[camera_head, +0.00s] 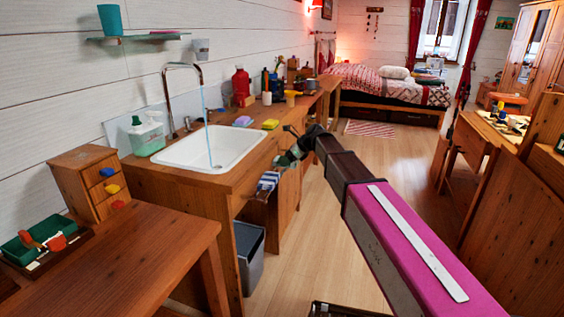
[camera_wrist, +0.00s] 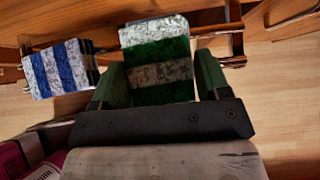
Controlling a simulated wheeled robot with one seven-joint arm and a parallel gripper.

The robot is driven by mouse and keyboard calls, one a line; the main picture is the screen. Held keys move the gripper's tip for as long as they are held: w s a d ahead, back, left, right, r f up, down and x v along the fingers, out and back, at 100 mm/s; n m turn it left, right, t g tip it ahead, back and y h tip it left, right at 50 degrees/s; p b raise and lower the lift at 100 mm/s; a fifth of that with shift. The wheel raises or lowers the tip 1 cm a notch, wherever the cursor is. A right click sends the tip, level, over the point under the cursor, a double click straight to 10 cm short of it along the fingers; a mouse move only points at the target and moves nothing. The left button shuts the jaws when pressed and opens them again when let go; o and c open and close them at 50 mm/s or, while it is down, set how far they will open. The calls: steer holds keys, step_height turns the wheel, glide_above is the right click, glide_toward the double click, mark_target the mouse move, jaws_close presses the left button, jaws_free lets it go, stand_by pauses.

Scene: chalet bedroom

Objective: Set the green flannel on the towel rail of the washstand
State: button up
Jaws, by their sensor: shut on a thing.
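My gripper (camera_head: 289,157) is at the front of the wooden washstand (camera_head: 232,188). In the wrist view my gripper (camera_wrist: 161,68) is shut on the green flannel (camera_wrist: 158,48), which has green, white and greyish bands and sits between the two green fingers. In the head view the flannel is small and hard to tell from the gripper. A blue and white striped cloth (camera_wrist: 58,68) hangs left of it, and also shows in the head view (camera_head: 267,182). A thin rail (camera_wrist: 232,61) shows right of the flannel. I cannot tell whether the flannel touches it.
The white sink (camera_head: 190,158) has water running from its tap (camera_head: 183,67). A red bottle (camera_head: 241,86) and a yellow sponge (camera_head: 270,124) stand on the washstand top. A grey bin (camera_head: 250,255) is below. The wooden floor (camera_head: 315,240) to the right is open.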

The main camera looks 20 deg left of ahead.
steer(key=shift+r+x, duration=0.2)
steer(key=shift+x, duration=1.15)
steer(key=shift+a+f, duration=0.1)
steer(key=shift+a, duration=0.1)
steer(key=o, duration=1)
steer(key=w+v, duration=0.1)
steer(key=v, duration=1.1)
steer(key=s+d+f+n+h, duration=0.2)
steer(key=s+d+f+n, duration=0.2)
steer(key=d+f, duration=0.45)
steer(key=s+d+f+n+h, duration=0.2)
steer(key=s+d+f+n, duration=0.25)
steer(key=d+f, duration=0.45)
steer(key=s+d+f+n+h, duration=0.2)
steer(key=s+d+f+n, duration=0.3)
steer(key=s+d, duration=0.3)
steer(key=s+d+f+n+h, duration=0.3)
steer(key=s+d+f+n, duration=0.2)
steer(key=s+d, duration=0.3)
steer(key=d+f, duration=0.1)
steer(key=d, duration=0.3)
steer(key=shift+d+f+g, duration=0.15)
steer(key=shift+f+g, duration=0.05)
steer(key=shift+g, duration=0.1)
